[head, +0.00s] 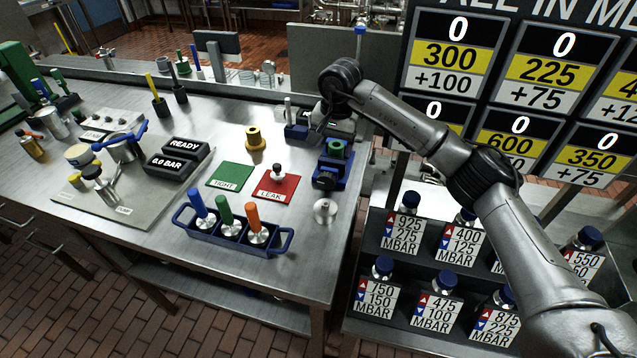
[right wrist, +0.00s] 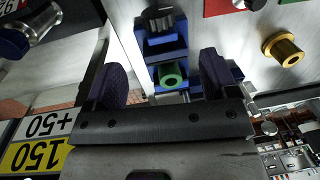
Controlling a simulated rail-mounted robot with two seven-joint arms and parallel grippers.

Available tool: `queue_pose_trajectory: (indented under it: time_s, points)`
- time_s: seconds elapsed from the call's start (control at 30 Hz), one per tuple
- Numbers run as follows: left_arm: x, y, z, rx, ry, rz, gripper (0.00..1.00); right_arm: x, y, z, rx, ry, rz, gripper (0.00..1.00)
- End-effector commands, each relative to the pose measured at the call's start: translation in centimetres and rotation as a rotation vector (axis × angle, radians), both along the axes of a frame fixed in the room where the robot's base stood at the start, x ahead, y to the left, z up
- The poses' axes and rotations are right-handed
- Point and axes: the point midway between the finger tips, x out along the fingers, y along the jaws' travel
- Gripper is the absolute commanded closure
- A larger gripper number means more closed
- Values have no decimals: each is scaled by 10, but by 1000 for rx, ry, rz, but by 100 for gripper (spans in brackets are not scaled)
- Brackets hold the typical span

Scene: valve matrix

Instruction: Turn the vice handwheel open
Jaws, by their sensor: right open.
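The blue vice (head: 345,172) stands near the right edge of the steel table, with a green ring-shaped part (head: 336,147) in it. Its black handwheel (head: 326,180) is on the front side. In the right wrist view the handwheel (right wrist: 158,20) is at the top, beyond the green part (right wrist: 170,74) and the blue vice body (right wrist: 174,50). My right gripper (right wrist: 161,60) is open, its two dark fingers on either side of the vice in that view. Nothing is seen between the fingers as held, and contact cannot be told. My left gripper is not in view.
A red mat (head: 283,190) with a small black-knobbed part and a green mat (head: 230,176) lie left of the vice. A brass flanged part (head: 256,138) stands behind them. A blue rack (head: 276,245) of handled tools is in front. A silver part (head: 325,210) stands near the table edge.

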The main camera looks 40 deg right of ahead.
Motion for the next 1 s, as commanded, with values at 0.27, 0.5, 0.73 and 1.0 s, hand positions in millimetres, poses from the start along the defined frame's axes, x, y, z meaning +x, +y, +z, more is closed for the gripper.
queue_pose_trajectory:
  time_s: [0.27, 0.5, 0.73, 1.0]
  points:
    - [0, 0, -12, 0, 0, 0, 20, 3, 3, -53, 1, 3, 0, 20]
    - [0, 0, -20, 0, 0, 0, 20, 7, 5, -93, 1, 2, -2, 20]
    - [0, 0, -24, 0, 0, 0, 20, 9, 7, -117, 2, 0, -1, 20]
    - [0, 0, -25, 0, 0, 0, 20, 9, 7, -126, 1, 0, -1, 20]
